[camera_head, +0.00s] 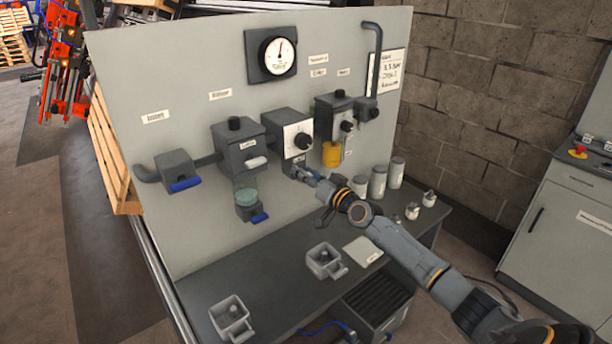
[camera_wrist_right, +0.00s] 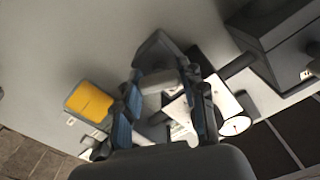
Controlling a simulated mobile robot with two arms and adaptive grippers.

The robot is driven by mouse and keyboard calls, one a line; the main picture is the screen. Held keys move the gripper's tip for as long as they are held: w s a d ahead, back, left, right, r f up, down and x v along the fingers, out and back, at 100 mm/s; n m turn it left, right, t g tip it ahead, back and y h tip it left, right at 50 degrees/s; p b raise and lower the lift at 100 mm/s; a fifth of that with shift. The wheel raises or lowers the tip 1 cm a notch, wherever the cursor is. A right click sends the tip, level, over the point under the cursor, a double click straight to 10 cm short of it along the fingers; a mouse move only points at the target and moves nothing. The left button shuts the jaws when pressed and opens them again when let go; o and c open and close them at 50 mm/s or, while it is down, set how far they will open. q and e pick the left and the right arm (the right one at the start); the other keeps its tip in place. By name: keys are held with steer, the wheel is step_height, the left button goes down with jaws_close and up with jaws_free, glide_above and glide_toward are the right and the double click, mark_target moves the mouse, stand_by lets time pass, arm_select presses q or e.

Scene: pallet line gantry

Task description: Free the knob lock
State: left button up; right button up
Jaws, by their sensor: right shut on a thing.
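A grey box with a white dial face and a black knob (camera_head: 302,141) is mounted on the upright panel, right of the middle of the row. My right gripper (camera_head: 299,171) reaches up to the underside of this box. In the right wrist view, my right gripper (camera_wrist_right: 165,82) has its two blue-padded fingers on either side of a small grey part, the knob lock (camera_wrist_right: 158,81), and is shut on it. The fingers partly hide the lock. My left gripper is not in view.
Other grey units with blue handles (camera_head: 185,185) and a yellow cup (camera_head: 331,154) flank the box. A round gauge (camera_head: 277,54) sits above. The dark bench (camera_head: 270,285) below holds several grey canisters (camera_head: 378,182) and two open holders (camera_head: 323,261).

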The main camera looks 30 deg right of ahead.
steer(key=m, duration=0.3)
steer(key=shift+m, duration=0.4)
steer(key=m, duration=0.2)
steer(key=shift+d+m+b, duration=0.1)
steer(key=shift+m+b, duration=0.25)
steer(key=shift+m, duration=0.05)
steer(key=m, duration=0.6)
steer(key=shift+f+p, duration=0.15)
steer(key=shift+p, duration=0.2)
steer(key=o, duration=1.2)
steer(key=shift+c, duration=0.2)
steer(key=s+d, duration=0.1)
steer(key=s, duration=1.1)
